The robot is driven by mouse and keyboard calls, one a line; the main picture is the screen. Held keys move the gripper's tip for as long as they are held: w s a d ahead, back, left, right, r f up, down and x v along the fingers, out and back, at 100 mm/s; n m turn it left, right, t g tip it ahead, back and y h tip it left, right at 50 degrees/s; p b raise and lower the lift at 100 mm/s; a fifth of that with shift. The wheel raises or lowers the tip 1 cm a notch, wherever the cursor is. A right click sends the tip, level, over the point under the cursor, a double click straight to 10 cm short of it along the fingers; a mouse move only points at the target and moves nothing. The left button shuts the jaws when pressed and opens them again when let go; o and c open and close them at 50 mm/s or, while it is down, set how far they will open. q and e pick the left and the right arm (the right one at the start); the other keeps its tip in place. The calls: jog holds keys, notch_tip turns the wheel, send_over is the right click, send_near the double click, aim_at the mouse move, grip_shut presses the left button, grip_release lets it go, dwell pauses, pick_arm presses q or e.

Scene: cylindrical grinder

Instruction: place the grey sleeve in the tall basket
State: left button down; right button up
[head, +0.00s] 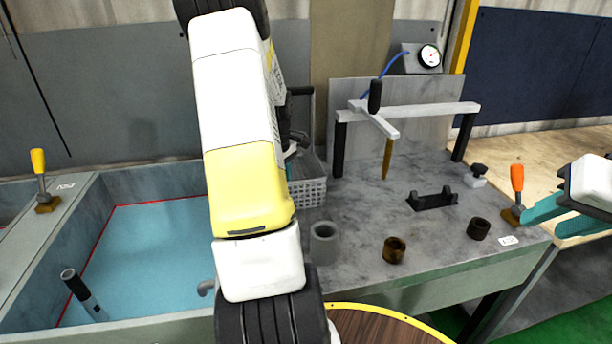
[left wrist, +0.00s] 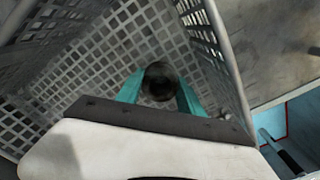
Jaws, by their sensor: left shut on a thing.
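My left gripper (left wrist: 159,88) has its teal fingers closed on a dark round sleeve-like piece (left wrist: 161,80), seen end-on; its true colour is hard to tell. In the left wrist view they are between the mesh walls of the grey basket (left wrist: 88,62). In the head view my left arm hides most of the basket (head: 309,192) and nearly all of that gripper. My right gripper (head: 543,222) is at the right edge, fingers apart and empty.
Two brown sleeves (head: 394,250) (head: 479,229) and a black cradle (head: 433,199) are on the grey bench. A white frame (head: 420,109) with a pointed rod stands behind. An orange-handled lever (head: 516,180) is near my right gripper. A blue-floored basin (head: 150,255) lies left.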

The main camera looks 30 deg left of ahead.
pick_arm(q)
jog(key=shift+f, duration=0.1)
jog(key=c, duration=0.7)
grip_release()
jog(key=shift+c, duration=0.2)
notch_tip(320, 180, up, 11)
jog(key=s+d+r+m+t, duration=0.1)
jog(key=d+r+m, duration=0.3)
jog(key=d+r, duration=0.35)
jog(key=s+d+r+m+t+h, duration=0.1)
jog(key=s+d+r+m+t, duration=0.1)
jog(key=s+d+m, duration=0.4)
jog(key=s+d+r+m+t+h, duration=0.1)
jog(key=s+d+r+m+t, duration=0.1)
jog(key=s+d+m, duration=0.5)
jog(key=s+d+t, duration=0.1)
jog(key=s+d, duration=0.1)
jog(key=d, duration=0.4)
jog(key=shift+s+d+r+m, duration=0.2)
jog(key=shift+d+r+m, duration=0.1)
jog(key=shift+d, duration=0.1)
